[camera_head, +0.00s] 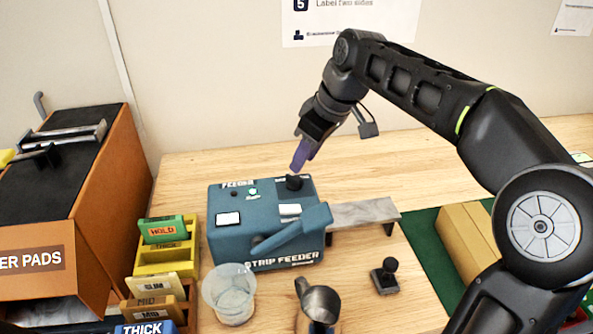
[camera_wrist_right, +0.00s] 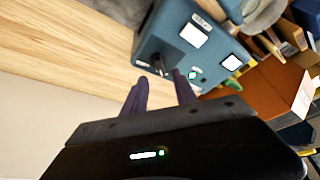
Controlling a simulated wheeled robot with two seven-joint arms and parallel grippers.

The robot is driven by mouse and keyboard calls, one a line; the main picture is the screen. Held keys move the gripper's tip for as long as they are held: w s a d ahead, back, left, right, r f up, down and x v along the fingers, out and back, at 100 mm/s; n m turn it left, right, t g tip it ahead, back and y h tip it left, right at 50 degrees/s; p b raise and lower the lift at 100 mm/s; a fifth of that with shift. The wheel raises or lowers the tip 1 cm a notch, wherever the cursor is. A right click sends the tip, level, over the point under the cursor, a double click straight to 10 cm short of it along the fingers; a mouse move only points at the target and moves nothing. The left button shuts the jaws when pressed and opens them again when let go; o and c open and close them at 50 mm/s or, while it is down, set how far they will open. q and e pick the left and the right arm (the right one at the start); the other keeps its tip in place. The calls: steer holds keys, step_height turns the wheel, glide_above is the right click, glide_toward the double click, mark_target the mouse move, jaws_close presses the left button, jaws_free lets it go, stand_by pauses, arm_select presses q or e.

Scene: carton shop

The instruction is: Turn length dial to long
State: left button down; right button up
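The blue strip feeder (camera_head: 265,225) stands on the wooden table. Its length dial (camera_head: 293,182) is a black knob on the top at the back right corner; it also shows in the right wrist view (camera_wrist_right: 158,64). The dial's lettering is too small to read. My right gripper (camera_head: 299,160), with purple fingers, is just above the dial and tilted down toward it. In the right wrist view the fingers (camera_wrist_right: 160,88) are apart with nothing between their tips, and the dial lies just beyond the gap. I cannot tell any contact. My left gripper is not in view.
A clear cup (camera_head: 229,294) and a grey rounded tool (camera_head: 318,302) stand in front of the feeder. A yellow rack (camera_head: 160,268) with labelled blocks is at left. A grey outfeed plate (camera_head: 362,213), a black knobbed piece (camera_head: 385,277) and a carton (camera_head: 470,238) on green are at right.

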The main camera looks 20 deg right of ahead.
mark_target(295, 176)
steer(key=x, duration=0.5)
steer(key=shift+w+a+f, duration=0.1)
steer(key=shift+f, duration=0.25)
steer(key=shift+c, duration=0.4)
jaws_close()
